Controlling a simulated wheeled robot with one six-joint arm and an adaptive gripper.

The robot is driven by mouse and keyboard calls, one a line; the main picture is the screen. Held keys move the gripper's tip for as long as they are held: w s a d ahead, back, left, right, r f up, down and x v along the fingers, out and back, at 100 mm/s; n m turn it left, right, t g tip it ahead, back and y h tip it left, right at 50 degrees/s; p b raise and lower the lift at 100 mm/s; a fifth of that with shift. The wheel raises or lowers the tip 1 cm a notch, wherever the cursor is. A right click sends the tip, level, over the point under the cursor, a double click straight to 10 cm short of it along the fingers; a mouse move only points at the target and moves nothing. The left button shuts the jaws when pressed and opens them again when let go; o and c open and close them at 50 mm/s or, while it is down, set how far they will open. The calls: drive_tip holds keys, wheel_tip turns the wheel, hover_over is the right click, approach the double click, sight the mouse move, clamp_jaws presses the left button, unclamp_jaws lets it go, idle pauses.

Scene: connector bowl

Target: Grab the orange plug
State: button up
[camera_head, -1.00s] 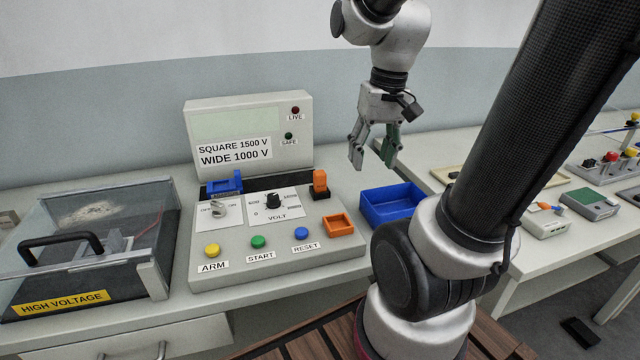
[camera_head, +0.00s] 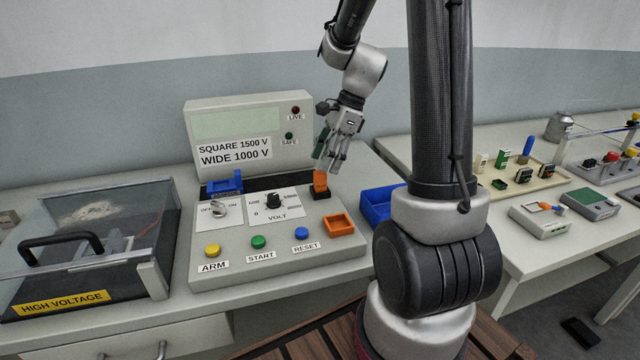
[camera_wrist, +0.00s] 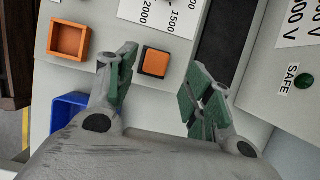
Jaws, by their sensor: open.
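The orange plug (camera_head: 320,181) stands upright in a black socket at the right side of the grey control panel (camera_head: 350,265). In the wrist view the plug (camera_wrist: 155,62) shows from above as an orange square with a dark edge. My gripper (camera_head: 331,160) is just above the plug in the head view, pointing down and slightly tilted. Its green-padded fingers (camera_wrist: 160,95) are open and empty, one to each side of the plug in the wrist view. From these views I cannot tell exactly how far the fingertips are above it.
An open orange square holder (camera_head: 338,225) sits in front of the plug. A blue bin (camera_head: 376,208) stands to the right, partly behind my arm. A blue connector (camera_head: 225,184) and a dial (camera_head: 272,201) are to the left. The upright display (camera_head: 250,110) stands behind.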

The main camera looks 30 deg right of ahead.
sight(320, 177)
drive_tip(key=x, duration=0.5)
drive_tip(key=shift+s+a+f, duration=0.1)
drive_tip(key=shift+s+f, duration=0.15)
drive_tip(key=shift+f, duration=0.1)
drive_tip(key=shift+c, duration=0.4)
drive_tip(key=c, duration=1)
